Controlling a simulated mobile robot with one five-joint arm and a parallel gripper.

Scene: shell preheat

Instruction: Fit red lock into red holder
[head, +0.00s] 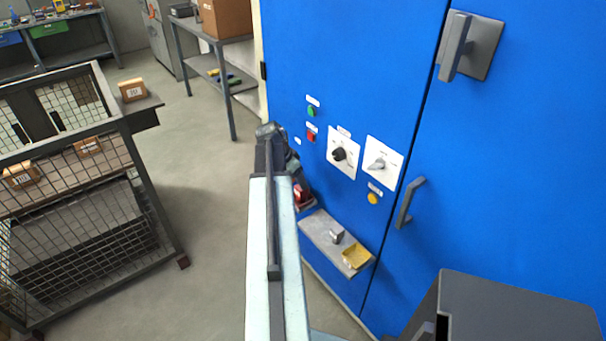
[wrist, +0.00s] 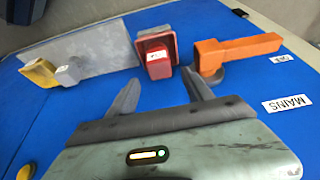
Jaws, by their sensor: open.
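In the wrist view a red piece (wrist: 157,50) with a small white label stands out from the blue panel. It has a wider red rim behind and a smaller red block in front; I cannot tell which part is holder and which is lock. My gripper (wrist: 160,80) is open and empty, with its two fingers pointing at the red piece and apart from it. In the head view a red part (head: 300,194) shows just beyond my arm, which partly hides it; the fingers are not clear there.
In the wrist view an orange handle (wrist: 237,50) sticks out right of the red piece. A grey shelf (wrist: 112,45) with a yellow tray (wrist: 40,73) and a grey block (wrist: 72,70) lies left. In the head view the mesh cart (head: 90,160) stands left; floor between is clear.

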